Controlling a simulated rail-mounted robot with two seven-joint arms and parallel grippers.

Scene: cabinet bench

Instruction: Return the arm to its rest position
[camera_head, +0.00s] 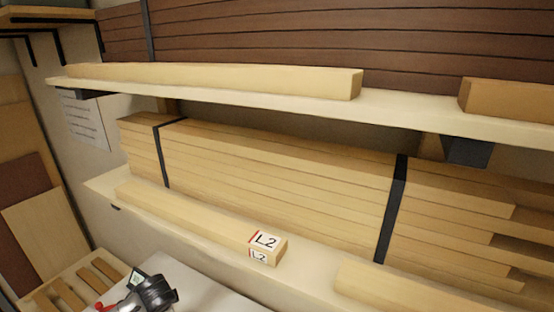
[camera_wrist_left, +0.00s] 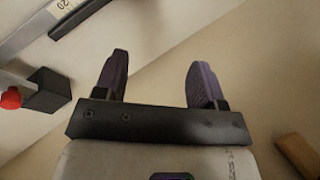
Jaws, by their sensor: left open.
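My left gripper (camera_wrist_left: 157,68) shows in the left wrist view with its two dark, ribbed fingers spread apart. Nothing is between them, and a pale, plain surface lies behind them. My right gripper is in neither view.
A wooden beam marked L2 (camera_head: 268,240) lies on the lower shelf (camera_head: 310,277). Behind it are strapped boards (camera_head: 270,165). The upper shelf (camera_head: 405,108) holds another beam (camera_head: 210,80). A black block (camera_wrist_left: 48,91) with a red knob (camera_wrist_left: 11,98) is left of the fingers.

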